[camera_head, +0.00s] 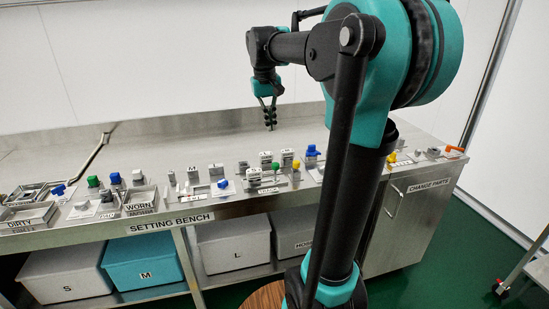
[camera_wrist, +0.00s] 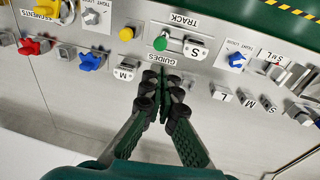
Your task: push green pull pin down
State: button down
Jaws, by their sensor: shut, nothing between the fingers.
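The green pull pin has a round green knob (camera_head: 276,166) in the head view, standing up on the track fitting at the middle of the bench. In the wrist view the green knob (camera_wrist: 160,43) sits beside a grey block marked S (camera_wrist: 196,48), by the TRACK label. My gripper (camera_head: 270,117) is shut and empty, pointing down above the bench behind the pin, apart from it. In the wrist view my gripper's black fingertips (camera_wrist: 165,88) are close together just below the knob in the picture. The pin's shaft is hidden under the knob there.
Blue knobs (camera_wrist: 236,59), yellow knobs (camera_wrist: 127,34) and grey size blocks (camera_wrist: 124,73) stand around the pin. Several bins (camera_head: 145,262) sit under the setting bench (camera_head: 60,240). The bench's back strip is mostly clear.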

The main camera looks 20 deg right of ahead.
aim_at(275, 164)
jog(key=f, duration=0.4)
jog(key=d+f, duration=0.1)
jog(key=f, duration=0.3)
jog(key=w+f, duration=0.1)
jog(key=f, duration=0.3)
jog(key=shift+d+f, duration=0.2)
jog(key=shift+d, duration=0.05)
jog(key=shift+f, duration=0.6)
jog(key=shift+f, duration=1.25)
